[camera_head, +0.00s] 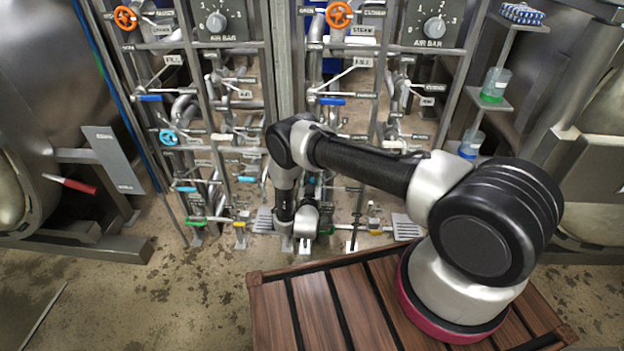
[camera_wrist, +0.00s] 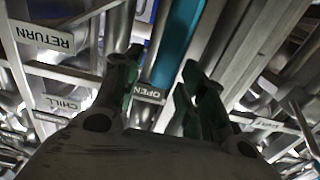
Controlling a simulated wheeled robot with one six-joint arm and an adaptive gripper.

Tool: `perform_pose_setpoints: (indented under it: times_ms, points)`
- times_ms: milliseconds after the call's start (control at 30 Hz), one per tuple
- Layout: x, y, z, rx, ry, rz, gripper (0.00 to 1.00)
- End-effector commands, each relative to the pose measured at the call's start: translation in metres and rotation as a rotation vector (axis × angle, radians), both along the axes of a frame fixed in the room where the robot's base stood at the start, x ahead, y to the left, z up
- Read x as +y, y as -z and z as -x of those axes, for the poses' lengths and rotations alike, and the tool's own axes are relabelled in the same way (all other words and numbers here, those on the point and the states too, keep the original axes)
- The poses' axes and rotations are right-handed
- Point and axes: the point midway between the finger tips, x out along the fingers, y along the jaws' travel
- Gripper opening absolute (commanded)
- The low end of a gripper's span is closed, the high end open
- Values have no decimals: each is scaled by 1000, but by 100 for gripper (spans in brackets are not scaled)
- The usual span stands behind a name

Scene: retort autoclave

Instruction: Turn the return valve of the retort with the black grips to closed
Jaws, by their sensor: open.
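A teal valve handle (camera_wrist: 178,42) stands between the fingers of my gripper (camera_wrist: 160,78) in the wrist view, beside an OPEN label (camera_wrist: 150,94). A RETURN label (camera_wrist: 45,37) hangs upside down at the left of that view. My gripper is open, with a finger on either side of the handle; I cannot tell whether either touches it. In the head view a bit of the teal handle (camera_head: 311,184) shows low on the right-hand pipe panel, beside my forearm. My fingers are hidden there by my arm. The black grips cannot be made out.
The left retort has a red grip (camera_head: 70,185). Pipes and uprights (camera_head: 376,120) crowd my arm. A shelf (camera_head: 488,97) with beakers stands at right. Floor at lower left (camera_head: 180,300) is mostly clear.

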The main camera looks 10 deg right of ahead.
Motion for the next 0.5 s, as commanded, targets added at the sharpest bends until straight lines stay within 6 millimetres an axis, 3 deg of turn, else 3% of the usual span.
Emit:
perform_pose_setpoints:
  times_ms: [67,200,300,500]
  points:
    - [0,0,0,0,0,0,39]
    - [0,0,0,0,0,0,14]
    - [0,0,0,0,0,0,0]
    - [0,0,1,0,0,-1,0]
